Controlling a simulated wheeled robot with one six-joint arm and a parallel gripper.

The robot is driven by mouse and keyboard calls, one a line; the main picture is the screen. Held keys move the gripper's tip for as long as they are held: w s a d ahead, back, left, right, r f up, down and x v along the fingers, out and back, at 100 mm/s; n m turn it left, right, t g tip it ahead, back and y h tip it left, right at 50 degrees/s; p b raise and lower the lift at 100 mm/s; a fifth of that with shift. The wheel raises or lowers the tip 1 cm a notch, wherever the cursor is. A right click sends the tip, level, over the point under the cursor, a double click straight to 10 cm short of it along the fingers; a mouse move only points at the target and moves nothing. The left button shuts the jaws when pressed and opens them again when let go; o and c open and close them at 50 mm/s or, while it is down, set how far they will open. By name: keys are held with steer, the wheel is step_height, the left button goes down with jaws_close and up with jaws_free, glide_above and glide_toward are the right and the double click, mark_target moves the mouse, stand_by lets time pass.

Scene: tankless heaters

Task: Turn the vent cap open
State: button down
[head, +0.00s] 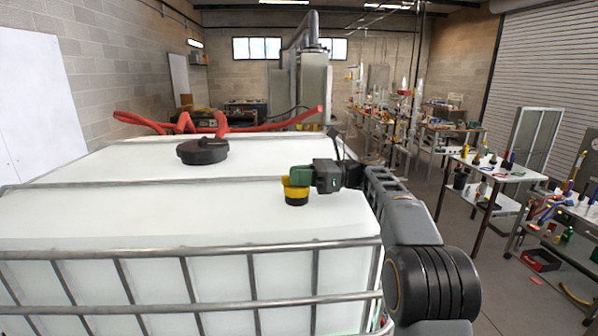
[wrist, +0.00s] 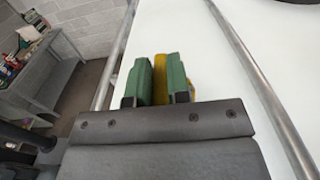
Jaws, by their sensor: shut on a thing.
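The vent cap (head: 295,190) has a yellow top part and a black base and stands upright on the front right of the white tank top (head: 120,215). My gripper (head: 299,175) comes in from the right with its green fingers at the yellow part. In the wrist view my gripper (wrist: 160,80) has a finger on each side of the yellow part of the vent cap (wrist: 159,68). It is shut on that part. The fingers hide much of the cap, and some yellow shows right of the right finger.
A larger black lid (head: 203,151) sits farther back on the tank. Metal bars (head: 150,182) cross the tank top and cage its front. A red hose (head: 180,124) lies behind. Workbenches with tools (head: 495,170) stand at the right. The tank top around the cap is mostly bare.

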stand_by(0.4)
steer(key=c, duration=1.1)
jaws_free()
steer(key=d, duration=1.3)
steer(key=shift+w+d, duration=0.15)
steer(key=shift+d, duration=0.25)
